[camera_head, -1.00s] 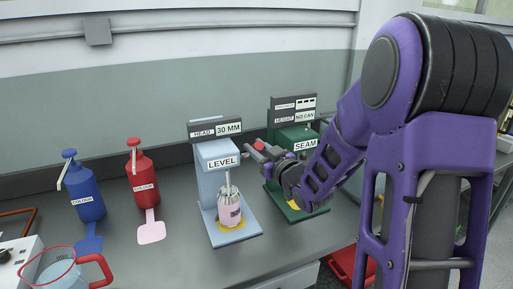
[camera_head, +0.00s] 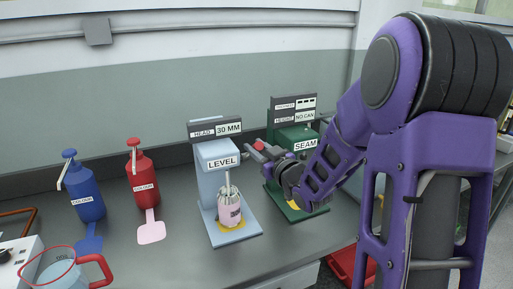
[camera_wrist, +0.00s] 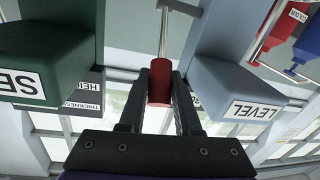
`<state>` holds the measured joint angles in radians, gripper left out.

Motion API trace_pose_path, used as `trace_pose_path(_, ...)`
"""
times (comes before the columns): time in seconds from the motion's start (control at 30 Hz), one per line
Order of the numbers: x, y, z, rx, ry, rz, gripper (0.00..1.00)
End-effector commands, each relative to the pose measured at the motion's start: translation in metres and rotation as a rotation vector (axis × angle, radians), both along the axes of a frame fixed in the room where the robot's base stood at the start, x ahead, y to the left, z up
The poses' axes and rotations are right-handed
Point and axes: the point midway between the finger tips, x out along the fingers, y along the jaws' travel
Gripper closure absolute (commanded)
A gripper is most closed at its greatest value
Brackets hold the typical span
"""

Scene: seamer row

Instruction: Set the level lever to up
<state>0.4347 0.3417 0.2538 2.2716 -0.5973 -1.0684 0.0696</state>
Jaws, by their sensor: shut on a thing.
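The level machine (camera_head: 212,185) is a pale blue stand with a LEVEL label and a HEAD display reading 30 MM. Its lever is a thin metal rod (camera_wrist: 165,30) with a red grip (camera_wrist: 159,82), which also shows in the head view (camera_head: 260,145) at the machine's right side. My gripper (camera_wrist: 159,95) is shut on the red grip, one finger on each side. In the head view my gripper (camera_head: 262,153) reaches in from the right. A pink can (camera_head: 229,213) stands on the machine's base under the head.
The green SEAM machine (camera_head: 296,150) stands close on the right of the lever, its display reading NO CAN. Blue (camera_head: 86,195) and red (camera_head: 143,178) pump bottles stand at the left. A clear jug with a red handle (camera_head: 103,270) is at the front left.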

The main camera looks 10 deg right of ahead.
Motion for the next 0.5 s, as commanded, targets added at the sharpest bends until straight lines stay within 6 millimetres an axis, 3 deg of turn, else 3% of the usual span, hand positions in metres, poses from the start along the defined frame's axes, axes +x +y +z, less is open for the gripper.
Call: trace_pose_path(0.5, 0.011, 0.003, 0.016, -0.024, 0.116, 0.002, 1.00)
